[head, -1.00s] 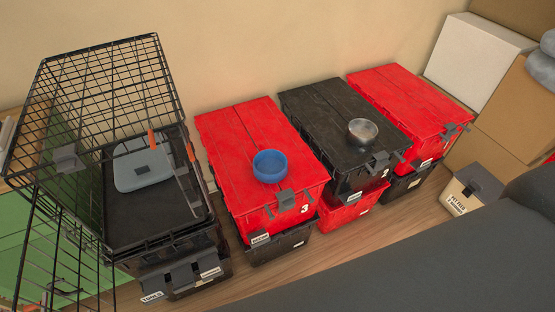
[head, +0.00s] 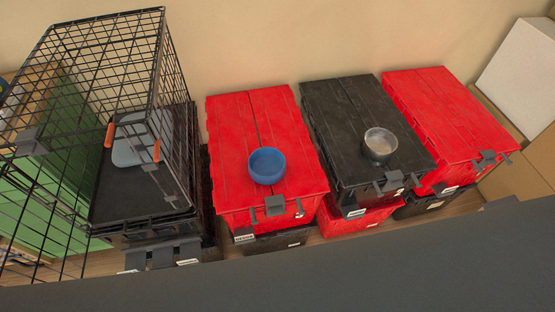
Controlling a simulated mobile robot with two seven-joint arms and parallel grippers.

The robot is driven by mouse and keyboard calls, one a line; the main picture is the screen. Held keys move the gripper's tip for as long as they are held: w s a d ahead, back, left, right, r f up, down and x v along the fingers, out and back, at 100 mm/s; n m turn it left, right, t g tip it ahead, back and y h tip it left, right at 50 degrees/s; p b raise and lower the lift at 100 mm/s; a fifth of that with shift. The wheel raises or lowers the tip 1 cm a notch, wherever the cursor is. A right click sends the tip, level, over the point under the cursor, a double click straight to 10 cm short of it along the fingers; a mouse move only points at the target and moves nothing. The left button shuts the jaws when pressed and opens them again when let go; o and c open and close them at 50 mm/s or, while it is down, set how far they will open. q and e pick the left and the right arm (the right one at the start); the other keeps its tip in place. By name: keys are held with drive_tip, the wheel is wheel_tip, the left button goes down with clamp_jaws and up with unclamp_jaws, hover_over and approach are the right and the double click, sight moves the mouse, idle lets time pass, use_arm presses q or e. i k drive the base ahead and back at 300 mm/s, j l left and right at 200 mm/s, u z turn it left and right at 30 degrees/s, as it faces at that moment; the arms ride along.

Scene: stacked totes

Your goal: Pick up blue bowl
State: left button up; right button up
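The blue bowl (head: 267,166) sits upright on the lid of a red tote (head: 236,125), near the tote's front edge. The bowl looks empty. The red tote is stacked on a black tote. Neither of my grippers shows in the head view, so their state cannot be seen.
A metallic bowl (head: 380,144) stands on a black tote (head: 345,105) to the right. Another red tote (head: 430,105) is beyond it. A wire crate (head: 100,75) stands open at left. A dark grey surface (head: 280,290) fills the foreground.

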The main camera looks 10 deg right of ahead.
sight(266, 165)
drive_tip(key=i+l, duration=0.1)
drive_tip(key=l, duration=0.35)
drive_tip(key=i+l+u, duration=0.1)
drive_tip(key=l, duration=0.35)
drive_tip(key=i+l, duration=0.15)
drive_tip(key=l, duration=0.3)
drive_tip(key=u, duration=0.05)
